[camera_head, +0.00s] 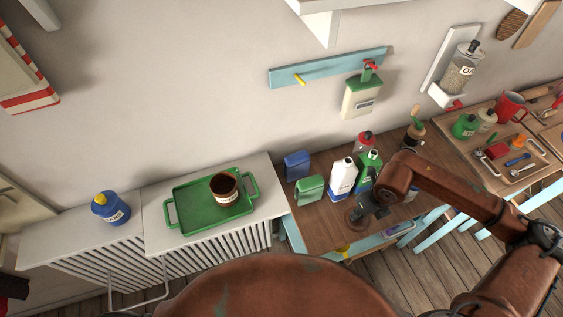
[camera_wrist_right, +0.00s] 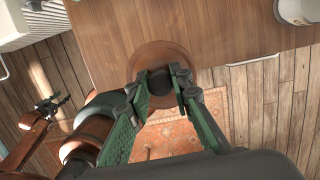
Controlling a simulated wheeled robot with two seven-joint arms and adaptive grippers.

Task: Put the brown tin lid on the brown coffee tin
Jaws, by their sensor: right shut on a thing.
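The open brown coffee tin (camera_head: 225,188) with a white label stands upright on a green tray (camera_head: 187,231), dark inside. My right gripper (camera_head: 369,206) is at the front edge of the wooden table, well to the right of the tin. It is shut on the dark knob of the brown tin lid (camera_head: 356,217). In the right wrist view the round lid (camera_wrist_right: 160,52) shows beyond the fingers (camera_wrist_right: 172,88), partly hidden by them. I cannot tell whether the lid touches the table. My left gripper (camera_wrist_right: 52,104) is small at the left of the wrist view, its jaws unclear.
A white bottle (camera_head: 342,177), a green bottle (camera_head: 369,168) and blue and green boxes stand close to the right gripper. The tray sits on a white radiator cover (camera_head: 155,236), with a blue container (camera_head: 110,208) to its left. The tray's left part is clear.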

